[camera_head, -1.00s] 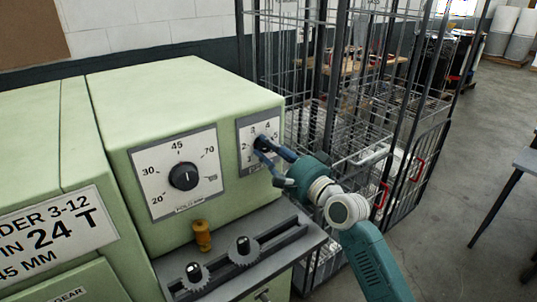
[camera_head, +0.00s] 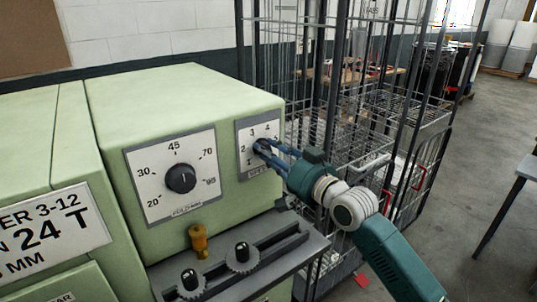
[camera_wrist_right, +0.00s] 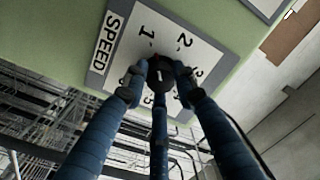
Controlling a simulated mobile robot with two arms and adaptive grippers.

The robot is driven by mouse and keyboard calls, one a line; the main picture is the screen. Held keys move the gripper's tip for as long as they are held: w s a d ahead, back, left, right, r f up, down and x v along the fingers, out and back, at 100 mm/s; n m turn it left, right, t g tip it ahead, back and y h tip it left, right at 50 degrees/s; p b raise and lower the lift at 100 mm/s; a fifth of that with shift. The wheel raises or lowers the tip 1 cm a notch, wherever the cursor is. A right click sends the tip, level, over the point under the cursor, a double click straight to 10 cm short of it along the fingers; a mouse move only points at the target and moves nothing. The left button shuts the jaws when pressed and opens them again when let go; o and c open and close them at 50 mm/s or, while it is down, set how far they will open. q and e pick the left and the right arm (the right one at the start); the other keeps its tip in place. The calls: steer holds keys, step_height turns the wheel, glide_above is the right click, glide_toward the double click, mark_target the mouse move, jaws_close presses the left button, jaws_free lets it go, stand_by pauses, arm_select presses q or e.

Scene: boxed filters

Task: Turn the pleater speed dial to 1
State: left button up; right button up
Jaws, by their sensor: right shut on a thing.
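The speed dial is a small black knob (camera_head: 262,146) on a white numbered plate (camera_head: 244,159) at the right end of the green machine's front. My right gripper (camera_head: 263,148) reaches it from the right and is shut on the knob. In the right wrist view the blue fingers of my right gripper (camera_wrist_right: 160,70) close around the black knob (camera_wrist_right: 160,76), which has a short white mark on its face. The plate (camera_wrist_right: 125,52) shows "SPEED", 1, 2 and 3 clearly; other numbers are partly hidden by the fingers. My left gripper is not in view.
A larger black dial (camera_head: 181,179) with numbers 20 to 95 sits left of the speed dial. Below are a yellow knob (camera_head: 198,240) and a grey ledge (camera_head: 285,262) with two small knobs. A wire cage cart (camera_head: 400,130) stands close behind my right arm.

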steer(key=shift+n, duration=0.6)
steer(key=shift+f, duration=0.1)
steer(key=o, duration=1.2)
steer(key=shift+c, duration=0.2)
steer(key=v, duration=1.2)
